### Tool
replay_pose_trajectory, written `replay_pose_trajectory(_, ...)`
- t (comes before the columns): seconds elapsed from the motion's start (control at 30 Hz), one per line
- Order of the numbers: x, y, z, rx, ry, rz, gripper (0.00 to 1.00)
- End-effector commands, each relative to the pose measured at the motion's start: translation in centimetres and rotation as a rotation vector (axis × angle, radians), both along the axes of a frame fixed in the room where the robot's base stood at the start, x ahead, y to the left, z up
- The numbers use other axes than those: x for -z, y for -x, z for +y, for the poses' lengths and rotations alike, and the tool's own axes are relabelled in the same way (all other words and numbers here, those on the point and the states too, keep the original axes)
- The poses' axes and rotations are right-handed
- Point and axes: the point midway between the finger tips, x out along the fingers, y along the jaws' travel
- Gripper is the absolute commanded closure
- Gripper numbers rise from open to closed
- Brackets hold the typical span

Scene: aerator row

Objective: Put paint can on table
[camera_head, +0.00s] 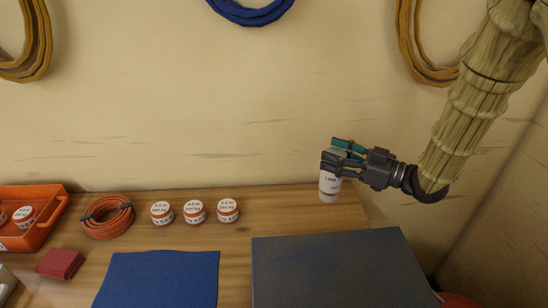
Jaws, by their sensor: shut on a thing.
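The paint can (329,187) is a white cylinder with dark lettering on its side, near the back right corner of the wooden table (280,213). My gripper (340,161) reaches in from the right and is shut on the upper part of the can. The fingers are dark with teal parts and cover the can's top. The can looks upright. Its lower end shows against the tabletop, and I cannot tell whether it touches the wood.
Several small white-and-red labelled tubs (194,211) stand left of the can. An orange cable coil (107,217), an orange bin (35,232) and a red block (61,263) lie farther left. A blue mat (160,280) and a dark grey panel (330,270) fill the front.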

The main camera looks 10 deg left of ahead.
Motion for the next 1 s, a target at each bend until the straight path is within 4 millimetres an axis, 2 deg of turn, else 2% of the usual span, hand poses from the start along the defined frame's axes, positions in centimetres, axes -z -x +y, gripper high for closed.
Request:
replay_pose_trajectory(0.17, 0.9, 0.0, 0.0, 0.0, 0.0, 0.0, 1.0)
replay_pose_trajectory(0.5, 4.8, 0.0, 0.0, -0.001, -0.001, 0.0, 1.0)
replay_pose_trajectory(0.77, 6.0, 0.0, 0.0, -0.001, -0.001, 0.0, 1.0)
replay_pose_trajectory(1.0, 8.3, 0.0, 0.0, 0.0, 0.0, 0.001, 1.0)
